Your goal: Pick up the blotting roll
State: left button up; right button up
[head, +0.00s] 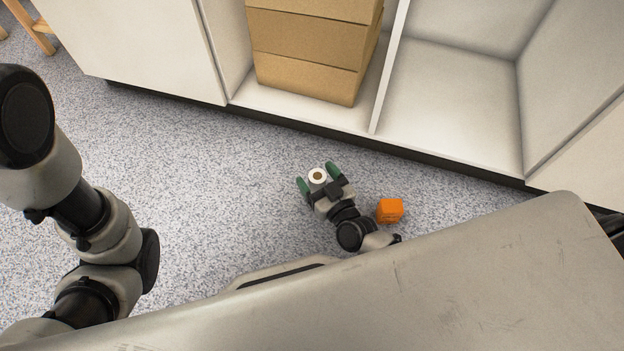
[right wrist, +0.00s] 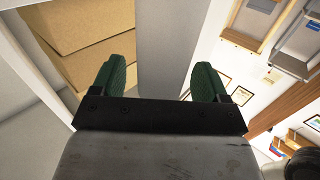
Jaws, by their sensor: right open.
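The blotting roll (head: 311,174) shows in the head view as a small white roll with a brown core, its round end facing up. My right gripper (head: 318,178) is low over the speckled floor, its green fingers open on either side of the roll. I cannot tell whether a finger touches it. The right wrist view shows the open fingers (right wrist: 162,82) with a pale upright surface between them.
An orange block (head: 390,210) lies on the floor to the right of my right gripper. Stacked cardboard boxes (head: 305,50) stand in the open white cabinet (head: 450,110) beyond. Speckled floor (head: 220,190) is clear to the left. Framed prints (right wrist: 248,97) show in the right wrist view.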

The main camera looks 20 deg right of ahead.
jog(key=shift+w, duration=0.15)
jog(key=shift+r, duration=0.1)
jog(key=shift+c, duration=0.7)
jog(key=c, duration=1.1)
jog(key=shift+c, duration=0.3)
